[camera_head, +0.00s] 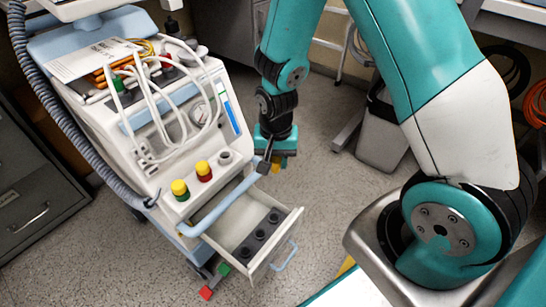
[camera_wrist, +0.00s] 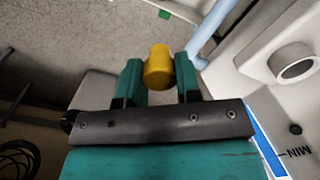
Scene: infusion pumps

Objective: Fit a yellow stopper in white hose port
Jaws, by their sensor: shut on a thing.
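My gripper (camera_head: 272,158) is at the right side of the white pump machine, shut on a yellow stopper (camera_head: 276,168). In the wrist view the stopper (camera_wrist: 158,67) sits between the two green fingers of my gripper (camera_wrist: 159,80). The white hose port (camera_head: 225,157) is on the machine's front ledge, left of my gripper and apart from the stopper. In the wrist view the port (camera_wrist: 293,64) is at the right, a round white collar with an open, dark-grey bore.
Yellow stoppers sit on the green port (camera_head: 180,189) and red port (camera_head: 204,171). A light-blue handle bar (camera_head: 222,204) runs along the front, near the stopper. The open drawer (camera_head: 287,232) below holds several dark round sockets. White hoses (camera_head: 173,90) loop above.

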